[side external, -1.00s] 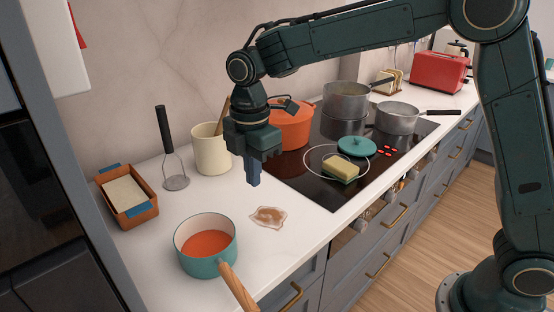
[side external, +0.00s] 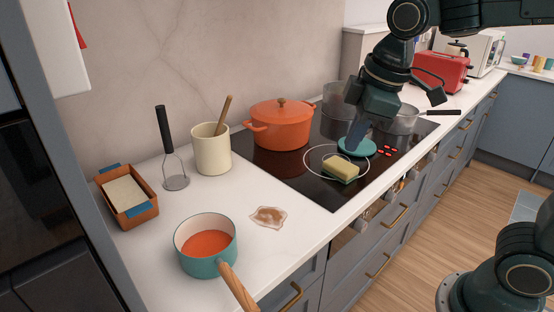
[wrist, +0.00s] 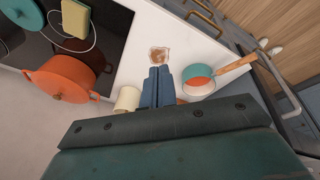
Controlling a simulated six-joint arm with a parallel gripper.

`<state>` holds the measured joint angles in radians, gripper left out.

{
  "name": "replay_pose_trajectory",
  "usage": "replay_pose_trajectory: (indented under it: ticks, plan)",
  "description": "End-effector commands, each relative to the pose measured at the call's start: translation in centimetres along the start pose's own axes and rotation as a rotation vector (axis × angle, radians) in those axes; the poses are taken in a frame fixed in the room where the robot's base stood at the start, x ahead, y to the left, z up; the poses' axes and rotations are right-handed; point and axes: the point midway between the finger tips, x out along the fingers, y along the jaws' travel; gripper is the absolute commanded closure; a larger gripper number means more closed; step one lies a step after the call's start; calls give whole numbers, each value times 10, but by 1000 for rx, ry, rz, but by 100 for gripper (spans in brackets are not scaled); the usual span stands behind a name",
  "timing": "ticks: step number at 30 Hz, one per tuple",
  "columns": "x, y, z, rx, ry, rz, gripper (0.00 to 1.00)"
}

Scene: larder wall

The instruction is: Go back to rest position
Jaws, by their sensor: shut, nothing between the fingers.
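My gripper (side external: 355,136) is shut and holds nothing. In the side view its blue fingers point down and slightly left, over the hob side of the counter, and overlap the teal lid (side external: 358,147) in the picture. How high they are above the lid I cannot tell. In the wrist view the two fingers of my gripper (wrist: 156,84) lie side by side, with the white counter behind them. Part of the steel pots is hidden behind my wrist in the side view.
A yellow sponge (side external: 341,168) lies on the black hob (side external: 300,184), near an orange pot (side external: 280,126). A teal saucepan (side external: 207,262) with orange contents and a brown spill (side external: 269,216) are on the counter.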

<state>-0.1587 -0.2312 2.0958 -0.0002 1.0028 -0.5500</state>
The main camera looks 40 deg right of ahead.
Motion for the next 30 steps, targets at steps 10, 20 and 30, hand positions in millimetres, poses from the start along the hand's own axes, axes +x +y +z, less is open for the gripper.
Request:
replay_pose_trajectory:
  ticks: [10, 20, 30]
  plan:
    - [-18, -20, 70, 361, 96, 72, 100]
    - [-15, -40, 118, 638, 180, 113, 100]
    - [-12, -45, 127, 699, 197, 119, 100]
